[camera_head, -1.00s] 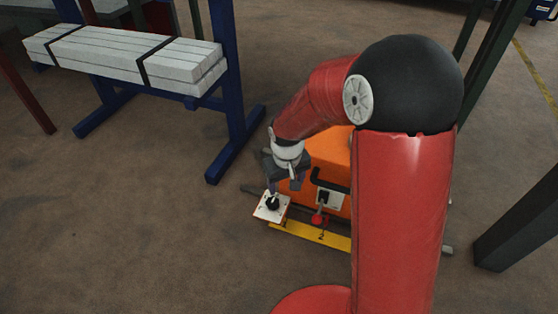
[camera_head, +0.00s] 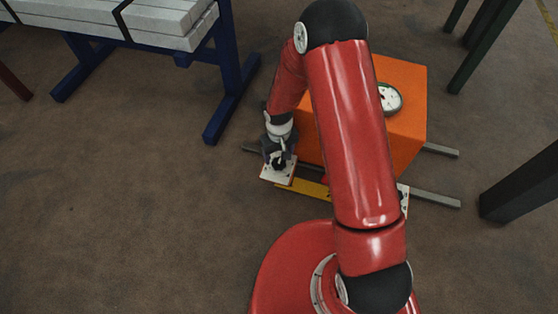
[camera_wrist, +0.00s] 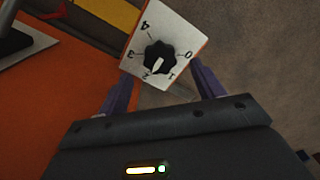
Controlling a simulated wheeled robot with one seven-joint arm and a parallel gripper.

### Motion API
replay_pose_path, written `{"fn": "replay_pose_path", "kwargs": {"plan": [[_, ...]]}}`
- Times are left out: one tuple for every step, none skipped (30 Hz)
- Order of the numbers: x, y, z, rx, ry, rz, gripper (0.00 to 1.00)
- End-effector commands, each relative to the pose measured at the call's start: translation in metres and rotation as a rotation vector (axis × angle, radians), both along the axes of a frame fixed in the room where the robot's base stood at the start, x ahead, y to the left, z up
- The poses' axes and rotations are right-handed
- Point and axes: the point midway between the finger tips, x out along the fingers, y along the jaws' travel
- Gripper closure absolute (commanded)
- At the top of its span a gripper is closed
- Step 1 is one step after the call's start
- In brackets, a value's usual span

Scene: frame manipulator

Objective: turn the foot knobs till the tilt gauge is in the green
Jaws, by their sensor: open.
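In the head view an orange box (camera_head: 408,122) carries a round white gauge (camera_head: 390,98) on top; its reading is too small to make out. A white plate (camera_head: 270,174) with a black foot knob (camera_head: 280,163) sits at the box's near left corner. In the wrist view the black knob (camera_wrist: 159,56) is on its white plate (camera_wrist: 177,27) marked 0 to 4, its white pointer near 2. My gripper (camera_wrist: 164,82) is open, its two purple fingers either side of the lower plate, with the knob ahead between them. Contact is not visible.
Another white plate (camera_head: 403,197) shows at the box's right, mostly behind my arm. Grey rails (camera_head: 436,199) and a yellow strip (camera_head: 306,187) run along the box's base. A blue rack (camera_head: 228,80) stands left, a dark post (camera_head: 520,190) right. The floor at left is clear.

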Motion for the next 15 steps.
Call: {"fn": "replay_pose_path", "kwargs": {"plan": [[0.0, 0.0, -0.012, -0.001, 0.002, -0.001, 0.33], [0.0, 0.0, -0.017, -0.001, 0.002, -0.001, 0.33], [0.0, 0.0, -0.023, -0.001, 0.002, -0.001, 0.33], [0.0, 0.0, -0.027, 0.0, 0.001, -0.001, 0.33], [0.0, 0.0, -0.03, 0.0, 0.0, -0.001, 0.33], [0.0, 0.0, -0.034, 0.0, 0.001, -0.001, 0.33], [0.0, 0.0, -0.037, 0.0, 0.001, -0.001, 0.33], [0.0, 0.0, -0.039, -0.001, 0.0, 0.0, 0.33], [0.0, 0.0, -0.041, -0.001, 0.0, 0.0, 0.33], [0.0, 0.0, -0.042, -0.001, 0.0, 0.0, 0.33], [0.0, 0.0, -0.043, 0.0, -0.001, 0.0, 0.33], [0.0, 0.0, -0.043, 0.0, -0.001, 0.0, 0.33], [0.0, 0.0, -0.044, 0.0, -0.001, 0.0, 0.33], [0.001, 0.0, -0.044, 0.0, -0.001, 0.0, 0.33], [0.001, 0.0, -0.044, 0.0, -0.001, 0.0, 0.33]]}}
